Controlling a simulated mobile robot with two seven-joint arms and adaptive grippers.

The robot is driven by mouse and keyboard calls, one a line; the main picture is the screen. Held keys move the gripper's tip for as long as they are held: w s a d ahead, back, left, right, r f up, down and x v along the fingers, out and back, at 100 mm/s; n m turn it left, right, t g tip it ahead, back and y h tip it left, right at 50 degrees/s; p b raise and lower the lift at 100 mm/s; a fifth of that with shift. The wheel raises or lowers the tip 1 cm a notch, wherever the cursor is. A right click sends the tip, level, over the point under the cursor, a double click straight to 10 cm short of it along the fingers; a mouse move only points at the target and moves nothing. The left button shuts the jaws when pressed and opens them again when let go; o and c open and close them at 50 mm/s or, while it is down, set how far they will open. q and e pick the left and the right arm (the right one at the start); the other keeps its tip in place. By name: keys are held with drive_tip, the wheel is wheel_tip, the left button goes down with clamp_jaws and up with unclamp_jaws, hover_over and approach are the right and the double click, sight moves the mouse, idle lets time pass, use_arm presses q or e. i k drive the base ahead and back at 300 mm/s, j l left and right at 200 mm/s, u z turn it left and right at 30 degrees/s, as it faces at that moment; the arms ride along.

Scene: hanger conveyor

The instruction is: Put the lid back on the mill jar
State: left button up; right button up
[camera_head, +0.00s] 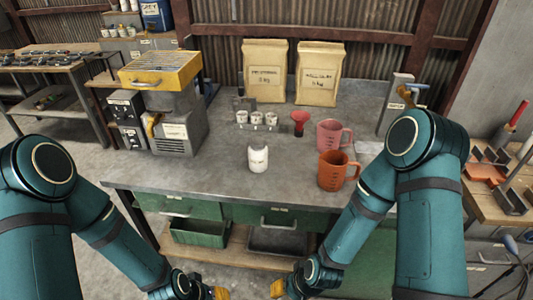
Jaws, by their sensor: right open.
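A small white jar (258,161) stands upright near the front middle of the grey workbench (205,180). It looks like the mill jar, but its top is too small to make out, and I cannot pick out a separate lid. My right gripper (277,289) is open, low at the bottom edge, in front of the bench and well below the jar. My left gripper (208,292) is also at the bottom edge, partly cut off; its jaw opening is unclear. Neither gripper touches the jar.
A grey machine with a yellow top (160,68) stands left. Behind the jar are a rack of small white cups (257,118) and a red funnel (299,121). A pink jug (331,135) and an orange jug (334,172) stand right. Paper bags (265,70) stand behind.

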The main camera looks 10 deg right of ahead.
sight(258, 159)
drive_tip(key=j+z, duration=0.15)
drive_tip(key=z, duration=0.25)
drive_tip(key=j+z, duration=0.2)
drive_tip(key=z, duration=0.15)
drive_tip(key=j+z, duration=0.15)
drive_tip(key=z, duration=0.25)
drive_tip(key=k+j+z, duration=0.25)
drive_tip(key=j, duration=0.2)
drive_tip(key=k+j+z, duration=0.25)
drive_tip(key=j, duration=0.15)
drive_tip(key=k+j, duration=0.2)
drive_tip(key=j, duration=0.15)
drive_tip(key=k+j, duration=0.2)
drive_tip(key=j, duration=0.15)
